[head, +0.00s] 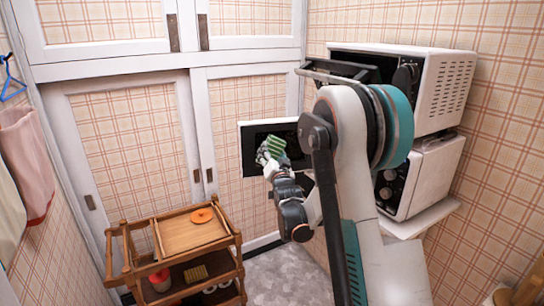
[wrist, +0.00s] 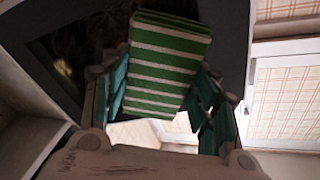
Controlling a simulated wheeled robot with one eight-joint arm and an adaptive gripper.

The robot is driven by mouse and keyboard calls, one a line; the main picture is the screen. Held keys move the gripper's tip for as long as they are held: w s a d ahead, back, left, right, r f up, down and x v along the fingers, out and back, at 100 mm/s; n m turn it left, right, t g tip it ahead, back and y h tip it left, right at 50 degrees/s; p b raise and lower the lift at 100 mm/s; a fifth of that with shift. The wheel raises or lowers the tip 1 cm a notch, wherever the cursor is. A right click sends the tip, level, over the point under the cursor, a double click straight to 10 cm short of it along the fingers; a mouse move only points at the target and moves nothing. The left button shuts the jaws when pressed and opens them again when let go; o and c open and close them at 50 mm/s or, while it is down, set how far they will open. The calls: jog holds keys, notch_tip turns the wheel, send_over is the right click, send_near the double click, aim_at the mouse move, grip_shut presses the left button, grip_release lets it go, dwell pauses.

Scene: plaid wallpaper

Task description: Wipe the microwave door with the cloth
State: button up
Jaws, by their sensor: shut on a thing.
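The cloth (head: 276,146) is green with pale stripes. In the wrist view the cloth (wrist: 168,50) stands up between the teal finger pads. My gripper (head: 268,157) is shut on its lower part, and it also shows in the wrist view (wrist: 160,92). The microwave door (head: 252,136), a dark window in a white frame, stands swung open to the left of the lower microwave (head: 422,178). The cloth is in front of the door's window; I cannot tell whether they touch. In the wrist view a dark panel (wrist: 62,70) lies behind the cloth. My arm hides the door's right part.
Another white appliance (head: 445,88) is stacked above, its front dark and open. A wooden trolley (head: 185,240) with an orange ring (head: 202,215) stands at lower left. White-framed sliding doors (head: 200,130) are behind. Some grey floor (head: 285,275) is clear.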

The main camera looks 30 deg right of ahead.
aim_at(281, 151)
jog(key=shift+w+d, duration=0.15)
jog(key=shift+w, duration=0.55)
jog(key=shift+s+d+b, duration=0.25)
jog(key=shift+d, duration=0.75)
jog(key=shift+s+d+b, duration=0.25)
jog(key=shift+d, duration=0.7)
jog(key=shift+w, duration=0.1)
jog(key=shift+w+a+b, duration=0.15)
jog(key=shift+w+a, duration=0.1)
jog(key=shift+a, duration=0.7)
jog(key=shift+w+a+b, duration=0.15)
jog(key=shift+w+a, duration=0.1)
jog(key=shift+a, duration=0.7)
